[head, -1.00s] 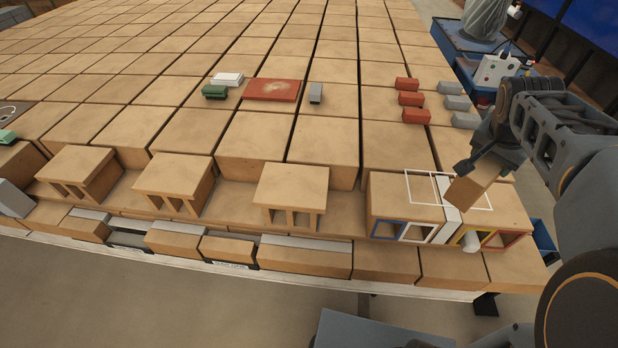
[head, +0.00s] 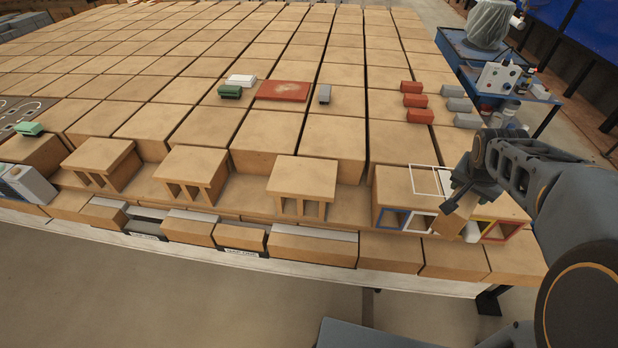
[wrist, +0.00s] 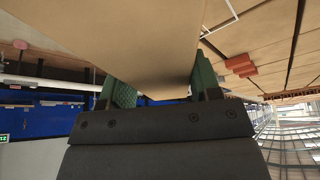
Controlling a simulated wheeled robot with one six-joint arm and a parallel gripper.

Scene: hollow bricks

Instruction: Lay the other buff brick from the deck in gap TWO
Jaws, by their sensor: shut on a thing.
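My gripper (head: 468,192) is shut on a buff brick (head: 455,221) and holds it tilted at the front of the block with coloured openings. In the wrist view the brick (wrist: 130,40) fills the top middle between my green fingers. In the front row, a dark open gap (head: 146,227) lies between white-topped bricks at the left, with a label below. Right of it, a buff brick (head: 240,237) without a white top sits between white-topped bricks, above another label (head: 240,252). The labels are too small to read surely.
The block with blue, white, yellow and red-edged openings (head: 390,218) has a white outline (head: 425,180) on top. Three table-like buff forms, one of them (head: 302,180) nearest, stand behind the front row. Red bricks (head: 414,101) and grey bricks (head: 459,104) lie farther back.

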